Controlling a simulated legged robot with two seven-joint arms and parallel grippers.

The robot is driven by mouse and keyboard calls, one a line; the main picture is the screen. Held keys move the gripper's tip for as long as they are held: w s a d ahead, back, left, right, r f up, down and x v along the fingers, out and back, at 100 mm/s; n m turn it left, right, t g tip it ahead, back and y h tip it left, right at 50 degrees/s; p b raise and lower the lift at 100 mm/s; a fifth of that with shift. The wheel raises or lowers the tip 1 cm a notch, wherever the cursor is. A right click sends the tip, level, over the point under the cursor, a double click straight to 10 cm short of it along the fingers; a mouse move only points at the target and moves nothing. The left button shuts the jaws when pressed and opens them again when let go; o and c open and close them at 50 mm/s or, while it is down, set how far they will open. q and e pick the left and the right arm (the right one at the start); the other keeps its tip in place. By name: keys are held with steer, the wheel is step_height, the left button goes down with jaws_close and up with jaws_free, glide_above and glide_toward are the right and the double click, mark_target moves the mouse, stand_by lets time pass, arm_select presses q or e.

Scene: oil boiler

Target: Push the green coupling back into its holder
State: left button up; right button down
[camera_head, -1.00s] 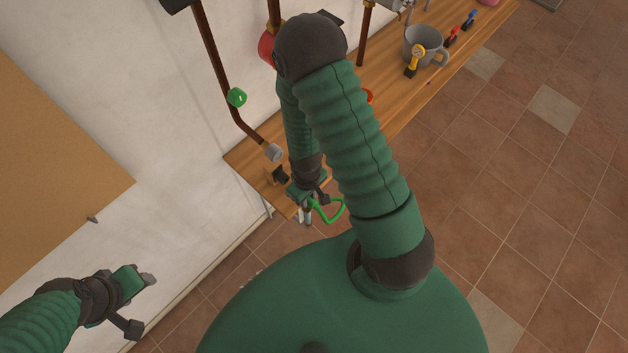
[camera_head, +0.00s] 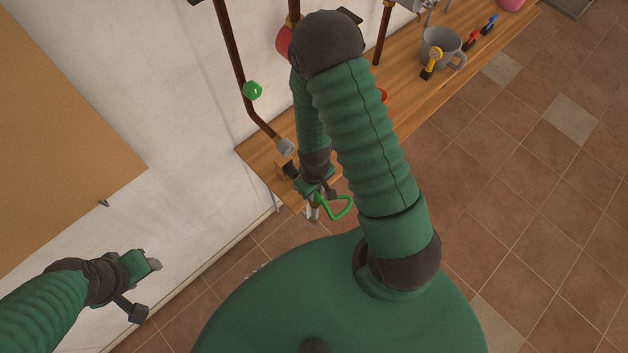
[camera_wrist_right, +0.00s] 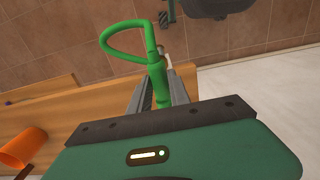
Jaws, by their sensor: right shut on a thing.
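The green coupling has a bent loop handle (camera_head: 340,207), which shows near the front corner of the wooden bench. In the right wrist view its loop (camera_wrist_right: 122,40) points away and its straight body (camera_wrist_right: 158,80) sits between the grey fingers. My right gripper (camera_head: 316,196) is shut on that body; its fingers also show in the wrist view (camera_wrist_right: 163,92). A small dark block (camera_head: 289,169) stands on the bench beside the gripper; I cannot tell whether it is the holder. My left gripper (camera_head: 152,260) is away at the left, with no object visible; its finger gap is unclear.
The wooden bench (camera_head: 425,100) runs along the white wall. A brown pipe (camera_head: 232,60) with a green knob (camera_head: 252,90) ends near the bench corner. A grey mug (camera_head: 440,50) stands farther back. An orange cup (camera_wrist_right: 22,147) shows in the wrist view. The tiled floor is open at right.

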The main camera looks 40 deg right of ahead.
stand_by(0.6)
steer(key=shift+w, duration=0.2)
steer(key=shift+w+a, duration=0.15)
steer(key=shift+w, duration=1.1)
steer(key=shift+w, duration=0.15)
steer(key=shift+w, duration=0.35)
steer(key=c, duration=1.1)
jaws_free()
steer(key=shift+c, duration=0.2)
step_height(320, 180, up, 17)
